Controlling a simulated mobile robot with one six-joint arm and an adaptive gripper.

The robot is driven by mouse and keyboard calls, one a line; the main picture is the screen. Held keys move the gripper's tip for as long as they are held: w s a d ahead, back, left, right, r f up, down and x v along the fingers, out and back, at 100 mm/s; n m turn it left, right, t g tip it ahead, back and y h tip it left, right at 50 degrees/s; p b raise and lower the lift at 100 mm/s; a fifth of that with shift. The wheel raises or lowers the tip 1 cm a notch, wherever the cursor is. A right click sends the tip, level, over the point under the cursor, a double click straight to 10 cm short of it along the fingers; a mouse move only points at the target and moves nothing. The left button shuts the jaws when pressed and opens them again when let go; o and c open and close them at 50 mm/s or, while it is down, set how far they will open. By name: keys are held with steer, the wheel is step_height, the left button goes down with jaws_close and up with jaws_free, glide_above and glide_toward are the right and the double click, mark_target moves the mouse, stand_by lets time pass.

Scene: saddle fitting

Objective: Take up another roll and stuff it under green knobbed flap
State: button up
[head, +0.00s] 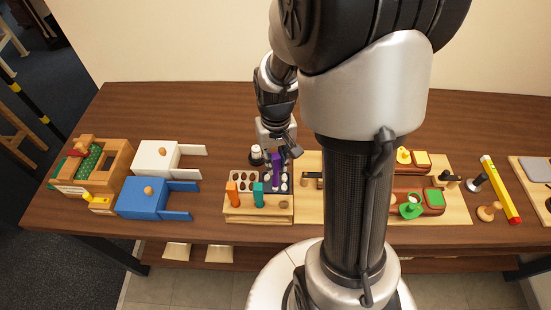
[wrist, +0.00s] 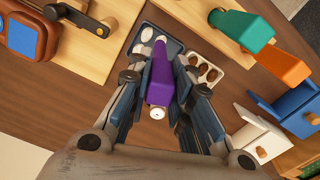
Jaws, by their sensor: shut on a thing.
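My gripper (head: 280,153) is shut on a purple tool (head: 277,172), which hangs down over the dark compartment (head: 268,183) of a tray with white rolls (head: 284,186). In the wrist view the purple tool (wrist: 161,78) lies between the fingers (wrist: 159,88). Its far end is close to the white rolls (wrist: 147,33); I cannot tell whether it touches or grips one. Brown rolls (wrist: 208,72) fill the neighbouring pale compartment. The green knobbed flap (head: 411,211) lies at the right, by a brown pad, partly beside my column.
An orange tool (head: 232,194) and a teal tool (head: 258,196) stand in the wooden rack. White (head: 155,157) and blue (head: 143,197) boxes with open drawers stand left. A yellow knobbed flap (head: 404,156) lies behind the green one. Bare table shows behind the tray.

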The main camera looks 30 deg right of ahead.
steer(key=shift+f+b, duration=0.55)
steer(key=shift+f, duration=0.3)
stand_by(1.1)
steer(key=shift+s, duration=0.1)
steer(key=shift+r+p, duration=2.95)
steer(key=shift+r, duration=0.65)
